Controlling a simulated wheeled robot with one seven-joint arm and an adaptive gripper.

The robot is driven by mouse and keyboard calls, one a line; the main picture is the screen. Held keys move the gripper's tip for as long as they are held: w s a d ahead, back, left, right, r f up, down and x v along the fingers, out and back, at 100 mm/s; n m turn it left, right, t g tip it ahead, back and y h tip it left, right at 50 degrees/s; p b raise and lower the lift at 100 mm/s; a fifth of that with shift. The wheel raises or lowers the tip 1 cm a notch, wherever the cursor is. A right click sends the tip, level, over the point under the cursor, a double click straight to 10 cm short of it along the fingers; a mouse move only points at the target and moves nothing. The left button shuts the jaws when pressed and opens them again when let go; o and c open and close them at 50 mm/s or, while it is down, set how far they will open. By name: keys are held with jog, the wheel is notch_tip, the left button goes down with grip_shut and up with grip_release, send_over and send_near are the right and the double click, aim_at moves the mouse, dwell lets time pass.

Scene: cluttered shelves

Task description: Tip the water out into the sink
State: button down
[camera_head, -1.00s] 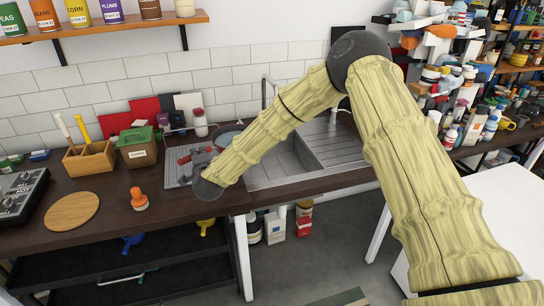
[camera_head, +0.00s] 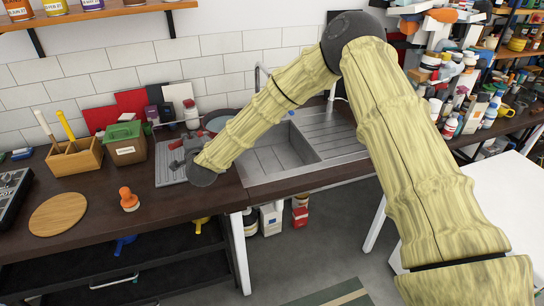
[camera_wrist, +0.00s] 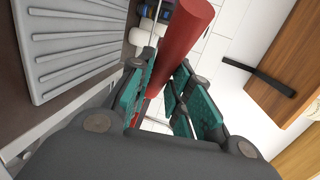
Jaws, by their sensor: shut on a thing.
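A pan (camera_head: 217,122) with a dark reddish rim and pale bluish water in it shows behind my forearm, at the left back of the sink. My forearm hides part of it. The metal sink (camera_head: 335,132) has a basin right of my forearm and a ridged drainer. My gripper (camera_wrist: 160,92), with teal pads, is shut on a thick red handle (camera_wrist: 183,35) in the wrist view. The handle appears to be the pan's; their join is hidden. In the head view my gripper (camera_head: 184,152) is small and partly hidden, above the left drainer.
A green-lidded box (camera_head: 125,143), a wooden utensil box (camera_head: 75,157), an orange-topped item (camera_head: 129,199) and a round wooden board (camera_head: 58,214) stand on the counter left of the sink. Dark and red panels (camera_head: 132,101) lean on the tiled wall. A wooden shelf (camera_head: 100,14) hangs above.

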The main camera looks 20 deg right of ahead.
jog(key=shift+s+d+r+m+t+b, duration=0.25)
jog(key=shift+d+r+m+t+b, duration=0.2)
jog(key=shift+d+r, duration=0.4)
jog(key=shift+s+d, duration=0.15)
jog(key=shift+d+m, duration=0.1)
jog(key=shift+m, duration=0.15)
jog(key=shift+s+d+r+m+t+b, duration=0.2)
jog(key=shift+d+m+t+b, duration=0.1)
jog(key=shift+d+b, duration=0.25)
jog(key=shift+d+r, duration=0.1)
jog(key=shift+d, duration=0.05)
jog(key=shift+s+d+r, duration=0.15)
jog(key=shift+s+d, duration=0.05)
jog(key=shift+d, duration=0.05)
jog(key=shift+d+m+t+b, duration=0.15)
jog(key=shift+m+t+b, duration=0.1)
jog(key=shift+m+b, duration=0.05)
